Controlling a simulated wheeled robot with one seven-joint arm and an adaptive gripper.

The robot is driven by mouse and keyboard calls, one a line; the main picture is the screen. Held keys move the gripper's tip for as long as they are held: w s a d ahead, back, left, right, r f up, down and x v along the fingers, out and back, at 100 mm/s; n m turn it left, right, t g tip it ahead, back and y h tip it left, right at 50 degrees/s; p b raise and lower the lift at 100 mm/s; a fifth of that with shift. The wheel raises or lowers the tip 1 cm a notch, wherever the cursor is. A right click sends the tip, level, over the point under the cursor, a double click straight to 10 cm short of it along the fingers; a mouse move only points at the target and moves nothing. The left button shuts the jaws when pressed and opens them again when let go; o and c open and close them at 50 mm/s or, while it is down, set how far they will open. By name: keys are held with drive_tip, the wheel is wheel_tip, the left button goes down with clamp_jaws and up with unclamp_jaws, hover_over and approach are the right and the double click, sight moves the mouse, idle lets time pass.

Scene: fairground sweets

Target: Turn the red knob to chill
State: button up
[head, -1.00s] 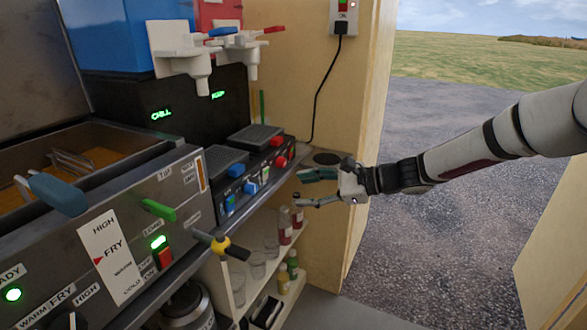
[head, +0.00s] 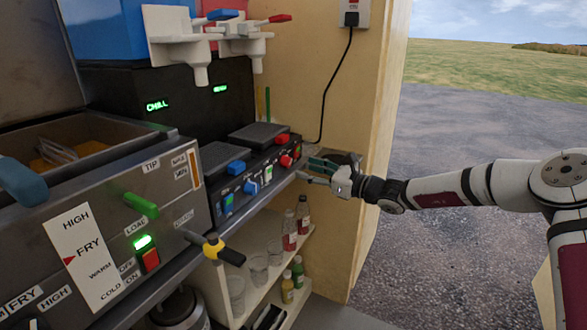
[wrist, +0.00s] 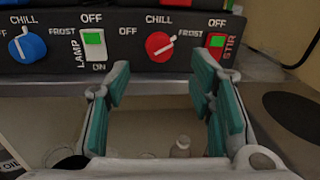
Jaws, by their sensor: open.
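The red knob (wrist: 160,46) is on the black front panel (wrist: 125,58), with OFF at its left, CHILL above and FROST at its right. Its white pointer line slants up to the right, towards FROST. It also shows small in the head view (head: 286,160). My gripper (wrist: 163,80) is open and empty, its teal finger pads spread wide. In the wrist view the knob lies beyond and above the gap between the fingertips, apart from them. In the head view my gripper (head: 311,172) is just to the right of the panel.
A blue knob (wrist: 27,46) and a green lamp switch (wrist: 94,42) sit left of the red knob. A STIR switch (wrist: 217,42) sits right of it. A counter edge (wrist: 50,83) runs below the panel. Bottles (head: 303,212) stand on shelves underneath.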

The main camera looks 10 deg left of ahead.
sight(289, 164)
drive_tip(key=shift+b+x, duration=0.5)
drive_tip(key=shift+x, duration=2.55)
drive_tip(key=c, duration=1.2)
